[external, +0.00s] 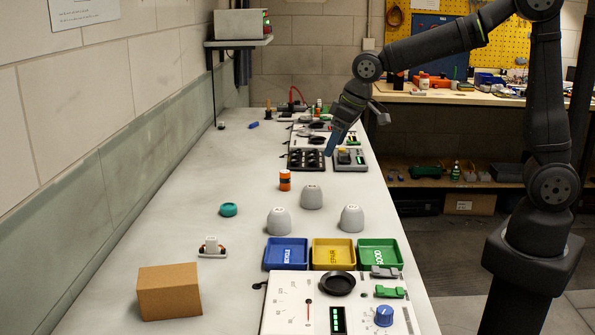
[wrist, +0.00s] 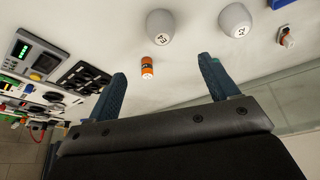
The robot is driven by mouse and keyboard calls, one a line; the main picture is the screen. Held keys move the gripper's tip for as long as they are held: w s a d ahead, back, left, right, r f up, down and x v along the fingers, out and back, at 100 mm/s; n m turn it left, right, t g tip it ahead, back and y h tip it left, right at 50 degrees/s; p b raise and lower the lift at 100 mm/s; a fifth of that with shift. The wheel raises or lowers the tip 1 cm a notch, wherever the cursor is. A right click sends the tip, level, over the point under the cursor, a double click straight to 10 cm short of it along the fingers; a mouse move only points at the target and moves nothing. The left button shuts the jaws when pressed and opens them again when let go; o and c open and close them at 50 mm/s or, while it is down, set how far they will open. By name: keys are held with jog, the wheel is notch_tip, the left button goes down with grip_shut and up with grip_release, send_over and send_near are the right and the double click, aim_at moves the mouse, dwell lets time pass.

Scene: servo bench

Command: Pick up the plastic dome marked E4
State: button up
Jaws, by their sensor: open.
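Three light grey domes stand on the bench in the external view: a left one (external: 278,222), a middle one further back (external: 311,197) and a right one (external: 351,219). The wrist view shows two domes, one near the top middle (wrist: 160,22) and one to its right (wrist: 235,17). My gripper (external: 331,146) is above the bench, further back than the domes.
An orange cylinder (external: 285,180) stands behind the domes. A teal round piece (external: 228,209) and a cardboard box (external: 169,291) are to the left. Blue (external: 267,254), yellow (external: 316,254) and green (external: 362,254) trays lie in front. A black socket block (external: 306,160) is near my gripper.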

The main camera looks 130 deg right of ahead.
aim_at(316, 187)
jog(key=x, duration=1.7)
jog(key=shift+w+d+f, duration=0.1)
jog(key=shift+f, duration=0.05)
jog(key=c, duration=1.1)
